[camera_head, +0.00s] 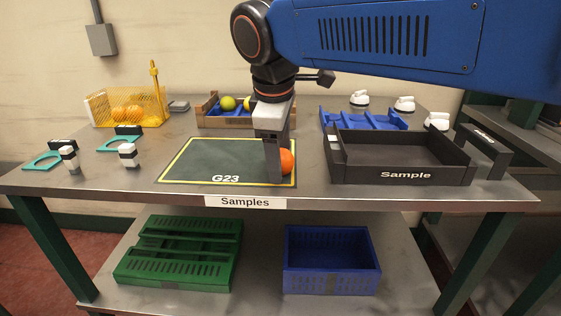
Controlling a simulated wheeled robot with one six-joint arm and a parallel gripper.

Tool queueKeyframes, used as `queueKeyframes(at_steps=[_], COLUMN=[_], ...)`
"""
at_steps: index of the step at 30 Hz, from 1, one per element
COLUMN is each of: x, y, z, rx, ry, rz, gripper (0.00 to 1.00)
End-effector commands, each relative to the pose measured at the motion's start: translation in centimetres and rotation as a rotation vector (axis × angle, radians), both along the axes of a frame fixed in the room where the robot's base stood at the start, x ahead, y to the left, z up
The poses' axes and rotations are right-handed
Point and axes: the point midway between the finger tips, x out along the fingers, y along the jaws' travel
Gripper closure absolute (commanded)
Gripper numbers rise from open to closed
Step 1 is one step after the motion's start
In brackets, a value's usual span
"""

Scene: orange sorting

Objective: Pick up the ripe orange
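An orange fruit (287,161) is at the right edge of the dark green mat (215,163) marked G23, partly hidden behind my gripper. My gripper (275,170) points straight down at the mat, right at the orange. The near finger covers the left part of the fruit, so I cannot tell whether the fingers touch it. Two more oranges (127,112) sit in the yellow wire basket (97,108) at the back left. A wooden crate (213,119) behind my gripper holds a green fruit (228,103) and a yellow one (249,104).
A black tray labelled Sample (405,175) stands close to the right of my gripper. A blue rack (362,120) is behind it. Green (180,255) and blue (331,262) crates are on the lower shelf.

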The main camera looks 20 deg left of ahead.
Motion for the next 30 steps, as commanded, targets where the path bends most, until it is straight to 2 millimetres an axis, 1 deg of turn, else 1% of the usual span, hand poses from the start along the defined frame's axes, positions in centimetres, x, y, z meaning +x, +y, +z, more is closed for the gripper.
queueKeyframes(at_steps=[1,2,3,5,6,7,14,17,20,30], x=[0.0,0.0,0.0,0.0,0.0,0.0,0.0,0.0,0.0,0.0], y=[0.0,0.0,0.0,0.0,0.0,0.0,0.0,0.0,0.1,0.1], z=[0.0,0.0,0.0,0.0,0.0,0.0,0.1,0.4,1.5,7.5], rx=[0.000,0.000,0.000,0.000,0.000,0.000,0.000,0.000,0.001,0.001], ry=[0.000,0.000,0.000,0.000,0.000,0.000,0.000,0.000,-0.001,-0.001], rz=[0.000,0.000,0.000,0.000,0.000,0.000,0.000,0.000,-0.001,0.000], gripper=[0.34,0.41,0.50,0.65,0.74,0.80,0.80,0.80,0.80,0.80])
